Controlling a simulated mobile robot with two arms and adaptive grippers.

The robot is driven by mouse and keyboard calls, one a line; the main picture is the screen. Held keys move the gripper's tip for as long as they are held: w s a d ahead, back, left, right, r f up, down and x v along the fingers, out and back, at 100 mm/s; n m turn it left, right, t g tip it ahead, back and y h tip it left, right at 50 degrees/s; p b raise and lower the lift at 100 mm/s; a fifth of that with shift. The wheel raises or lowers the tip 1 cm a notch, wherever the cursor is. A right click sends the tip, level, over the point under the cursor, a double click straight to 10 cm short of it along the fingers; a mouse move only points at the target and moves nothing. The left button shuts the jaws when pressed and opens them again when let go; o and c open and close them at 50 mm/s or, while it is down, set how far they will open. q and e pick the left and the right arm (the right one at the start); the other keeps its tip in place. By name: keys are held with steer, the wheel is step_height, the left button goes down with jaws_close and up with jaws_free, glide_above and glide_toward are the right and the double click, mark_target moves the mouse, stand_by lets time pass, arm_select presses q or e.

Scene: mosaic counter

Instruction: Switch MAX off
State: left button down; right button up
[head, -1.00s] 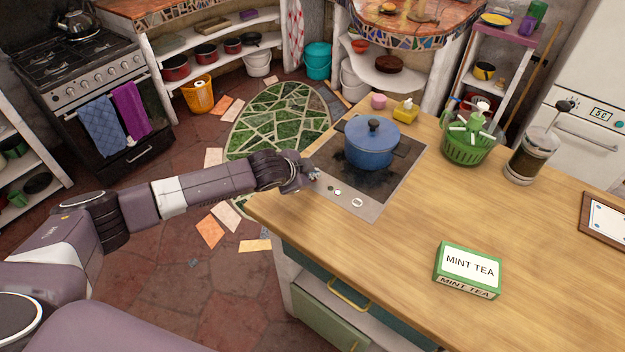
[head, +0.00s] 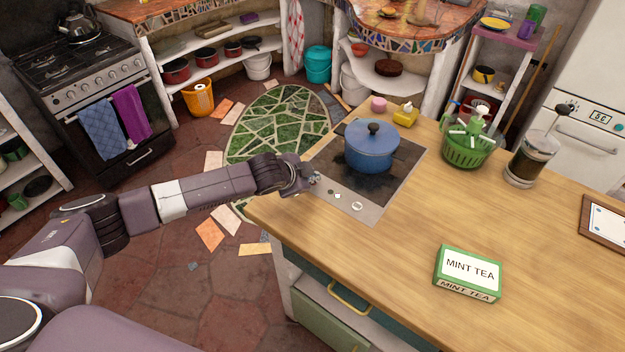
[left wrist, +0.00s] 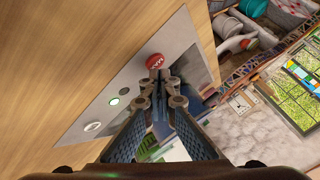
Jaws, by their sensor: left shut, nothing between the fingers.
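The red button marked MAX (left wrist: 155,61) sits on the grey control strip (left wrist: 110,92) of the hob, in the left wrist view. In the head view my gripper hides it. My left gripper (left wrist: 163,80) is shut and empty, its fingertips right at the near edge of the red button. I cannot tell whether they touch it. In the head view the left gripper (head: 312,181) is at the left end of the control strip (head: 350,202). A small green-lit button (left wrist: 125,91) and a round white knob (left wrist: 92,127) are farther along the strip.
A blue lidded pot (head: 371,147) stands on the black hob (head: 345,180), close behind my gripper. A mint tea box (head: 468,272), a green basket (head: 470,150) and a French press (head: 527,160) stand on the wooden counter (head: 400,260). The counter's front is mostly clear.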

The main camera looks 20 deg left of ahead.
mark_target(313, 186)
arm_select(q)
steer(key=shift+f, duration=0.1)
steer(key=shift+f, duration=0.35)
stand_by(0.4)
steer(key=shift+r+p, duration=0.4)
steer(key=shift+p, duration=0.25)
step_height(313, 186, up, 6)
steer(key=p, duration=0.6)
